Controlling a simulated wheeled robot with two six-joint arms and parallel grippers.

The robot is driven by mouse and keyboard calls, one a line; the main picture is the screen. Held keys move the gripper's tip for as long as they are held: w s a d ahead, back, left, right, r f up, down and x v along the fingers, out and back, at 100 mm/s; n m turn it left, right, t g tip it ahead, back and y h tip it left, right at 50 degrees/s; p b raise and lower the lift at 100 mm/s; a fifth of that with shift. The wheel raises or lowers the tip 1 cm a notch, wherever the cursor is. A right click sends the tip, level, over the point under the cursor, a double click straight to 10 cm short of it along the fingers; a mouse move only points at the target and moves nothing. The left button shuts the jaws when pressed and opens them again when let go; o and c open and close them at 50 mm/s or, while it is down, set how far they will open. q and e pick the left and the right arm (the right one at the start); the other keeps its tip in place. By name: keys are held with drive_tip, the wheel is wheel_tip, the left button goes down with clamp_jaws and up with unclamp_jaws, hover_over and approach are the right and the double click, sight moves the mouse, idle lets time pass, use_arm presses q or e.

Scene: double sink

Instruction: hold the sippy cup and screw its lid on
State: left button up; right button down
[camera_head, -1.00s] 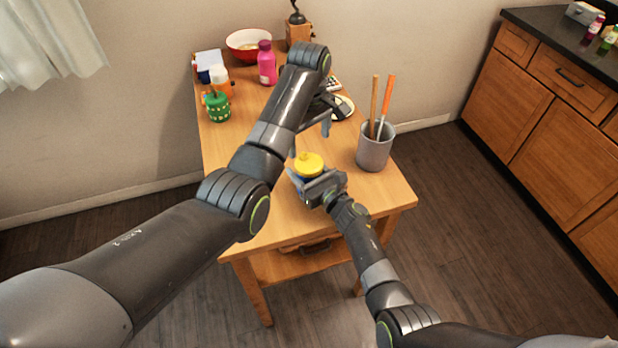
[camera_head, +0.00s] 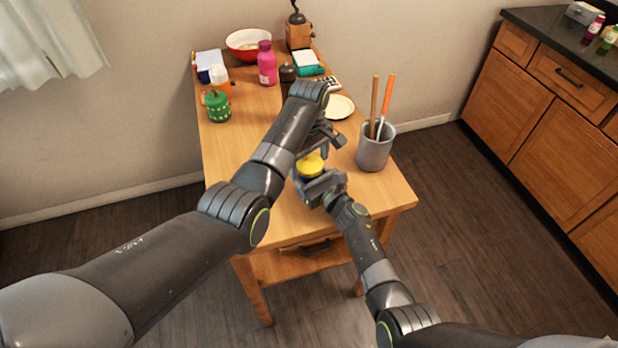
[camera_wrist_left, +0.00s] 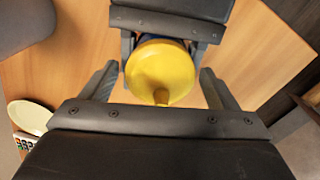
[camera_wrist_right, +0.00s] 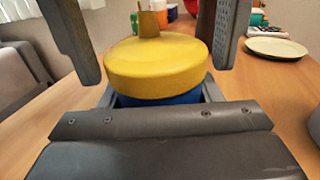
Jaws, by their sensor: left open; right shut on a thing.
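The sippy cup has a blue body (camera_wrist_right: 160,99) and a yellow lid (camera_head: 310,163) with a spout (camera_wrist_right: 148,22). The lid sits on top of the body; I cannot tell how tightly it is seated. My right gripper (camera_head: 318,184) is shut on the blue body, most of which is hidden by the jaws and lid. My left gripper (camera_wrist_left: 158,88) is open just above the lid. Its two fingers stand on either side of the lid, with gaps visible in the left wrist view. They also show above the lid in the right wrist view.
A grey utensil holder (camera_head: 374,152) stands close right of the grippers. A cream plate (camera_head: 340,107) lies behind it. A green cup (camera_head: 217,106), pink bottle (camera_head: 266,64) and red bowl (camera_head: 248,42) stand farther back. The wooden table's (camera_head: 235,148) left part is clear.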

use_arm(q)
drive_tip(key=shift+f, duration=0.1)
drive_tip(key=c, duration=1)
drive_tip(key=m, duration=0.6)
drive_tip(key=shift+m, duration=0.4)
drive_tip(key=o, duration=1.1)
drive_tip(key=shift+r, duration=2.3)
drive_tip(key=shift+c, duration=0.5)
